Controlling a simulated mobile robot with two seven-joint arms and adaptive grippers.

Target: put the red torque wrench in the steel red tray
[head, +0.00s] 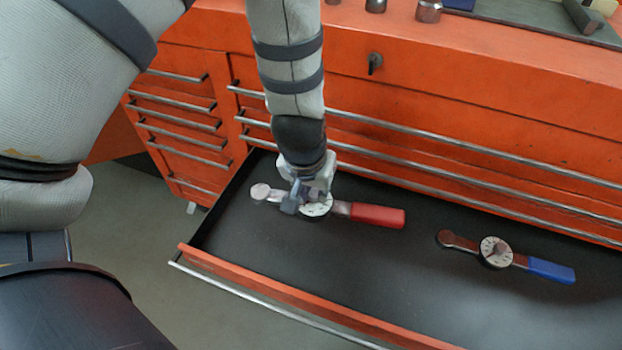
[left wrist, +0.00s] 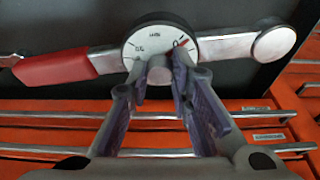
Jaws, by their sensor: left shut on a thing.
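The red torque wrench (head: 378,215) has a red handle, a round white dial and a steel head. It is over the black floor of the open drawer, and I cannot tell whether it rests there or is slightly raised. My left gripper (head: 305,196) comes down from above and is shut on it at the dial, hiding part of it. In the left wrist view the wrench (left wrist: 55,68) lies across the top, with my left gripper's fingers (left wrist: 163,76) at the dial. I cannot make out a steel red tray. My right gripper is not in view.
A blue-handled torque wrench (head: 550,270) lies in the same drawer, to the right. The drawer's front edge (head: 290,300) is raised. The orange cabinet (head: 440,75) stands behind, with metal sockets (head: 428,11) and a grey tray (head: 530,14) on top.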

